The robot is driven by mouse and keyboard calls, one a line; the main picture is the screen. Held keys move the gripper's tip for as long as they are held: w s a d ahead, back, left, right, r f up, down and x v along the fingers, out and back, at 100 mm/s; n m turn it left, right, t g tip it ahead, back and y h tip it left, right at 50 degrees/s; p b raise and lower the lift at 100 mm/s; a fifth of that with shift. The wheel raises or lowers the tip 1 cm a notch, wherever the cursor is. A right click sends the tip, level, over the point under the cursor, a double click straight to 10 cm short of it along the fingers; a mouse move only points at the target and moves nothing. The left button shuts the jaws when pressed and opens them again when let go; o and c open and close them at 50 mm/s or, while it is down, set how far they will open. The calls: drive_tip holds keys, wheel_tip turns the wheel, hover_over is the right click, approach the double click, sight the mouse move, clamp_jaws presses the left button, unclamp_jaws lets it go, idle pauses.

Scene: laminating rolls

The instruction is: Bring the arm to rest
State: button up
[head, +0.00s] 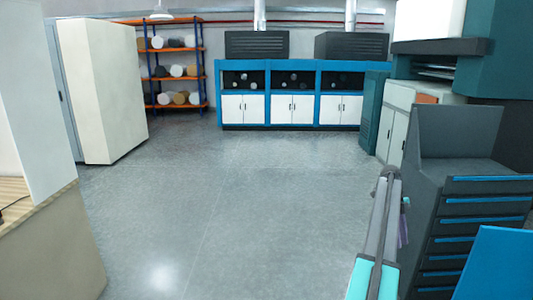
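My arm (384,225) shows at the lower right as long grey links with teal joint caps, stretching forward from the bottom edge. Its far end is a rounded grey joint. Small teal and purple parts show just right of the links, and I cannot tell what they are. I see no gripper fingers, and nothing visibly held.
A grey drawer cabinet (470,215) stands close on the right of my arm. A pale cabinet (105,95) is at left, an orange-and-blue shelf (178,82) with rolls behind it. Blue workbenches (290,125) line the back. The grey floor (215,205) between is clear.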

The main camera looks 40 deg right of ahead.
drive_tip(key=w+a+f+n+g, duration=0.1)
drive_tip(key=w+a+f+n, duration=0.2)
drive_tip(key=w+a+f, duration=0.95)
drive_tip(key=w+a+f+n+g, duration=0.1)
drive_tip(key=w+a+f+n, duration=0.2)
drive_tip(key=w+a+f, duration=0.9)
drive_tip(key=s+a+f+n, duration=0.1)
drive_tip(key=a+f+n, duration=0.1)
drive_tip(key=a, duration=0.6)
drive_tip(key=s+a+f+n, duration=0.1)
drive_tip(key=a+f+n, duration=0.15)
drive_tip(key=a, duration=0.55)
drive_tip(key=s+a+f+n+h, duration=0.1)
drive_tip(key=s+a+f+n, duration=0.1)
drive_tip(key=a+f, duration=0.35)
drive_tip(key=s+a+f+n+g, duration=0.1)
drive_tip(key=s+a+f+n, duration=0.15)
drive_tip(key=a, duration=0.65)
drive_tip(key=s+a+f+n+h, duration=0.1)
drive_tip(key=s+a+f+n, duration=0.15)
drive_tip(key=a, duration=0.45)
drive_tip(key=s+a+f+n+t, duration=0.1)
drive_tip(key=s+a+f+n, duration=0.2)
drive_tip(key=s+a+n, duration=0.5)
drive_tip(key=s+a+f+n+t+b, duration=0.1)
drive_tip(key=s+a+f+n, duration=0.2)
drive_tip(key=s+a+n, duration=0.5)
drive_tip(key=n, duration=0.4)
drive_tip(key=shift+a, duration=0.15)
